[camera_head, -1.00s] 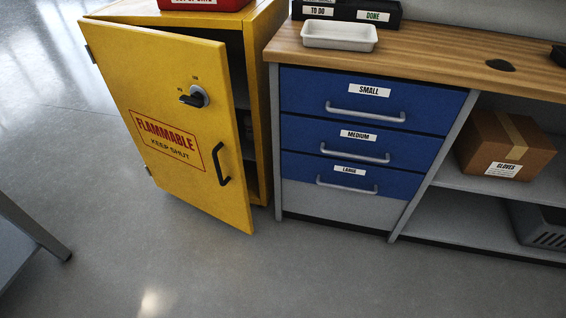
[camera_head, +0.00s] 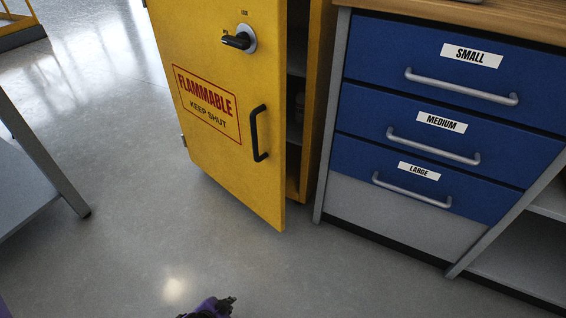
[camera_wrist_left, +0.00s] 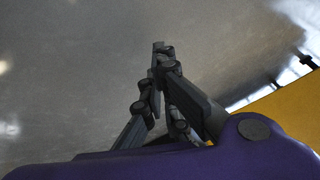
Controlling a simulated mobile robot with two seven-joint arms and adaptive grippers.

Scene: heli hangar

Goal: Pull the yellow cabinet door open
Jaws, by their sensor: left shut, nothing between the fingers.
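The yellow cabinet door (camera_head: 218,115) stands partly open in the head view, its free edge swung out from the yellow cabinet (camera_head: 317,120). It carries a black pull handle (camera_head: 259,133) near its free edge and a black turn latch (camera_head: 238,40) higher up. My left gripper (camera_head: 226,301) is at the bottom of the head view, well below and apart from the handle. In the left wrist view its fingers (camera_wrist_left: 160,50) are shut with nothing between them, and a yellow surface (camera_wrist_left: 290,118) shows at the right edge. My right gripper is not in view.
Blue drawers (camera_head: 440,105) with grey handles stand right of the cabinet. A grey table (camera_head: 25,180) with a metal leg is at the left. The grey floor (camera_head: 150,235) in front of the door is clear.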

